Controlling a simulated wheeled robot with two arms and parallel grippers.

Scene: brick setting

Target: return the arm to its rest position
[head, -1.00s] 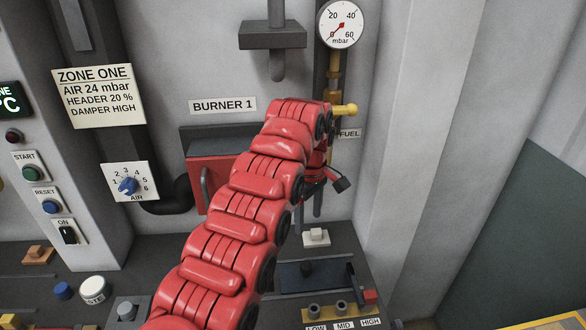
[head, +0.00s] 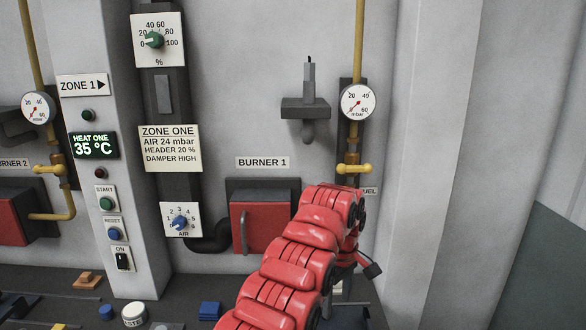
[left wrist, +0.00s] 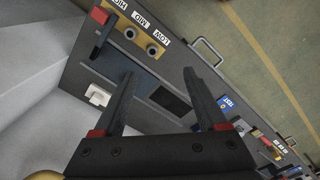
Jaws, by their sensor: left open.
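My left arm (head: 291,265) is red and segmented and rises from the bottom of the head view, in front of the panel. My left gripper (head: 371,269) is mostly hidden behind its own arm there; a dark finger end shows at the right. In the left wrist view the same gripper (left wrist: 160,74) has its two dark fingers wide apart with nothing between them. The fingers are over a dark desk panel (left wrist: 83,72) with LOW, MID and HIGH labels. My right gripper is not in view.
The red BURNER 1 box (head: 262,227) is left of the arm. A white switch (left wrist: 97,95) is near the fingers. The wall to the right is bare.

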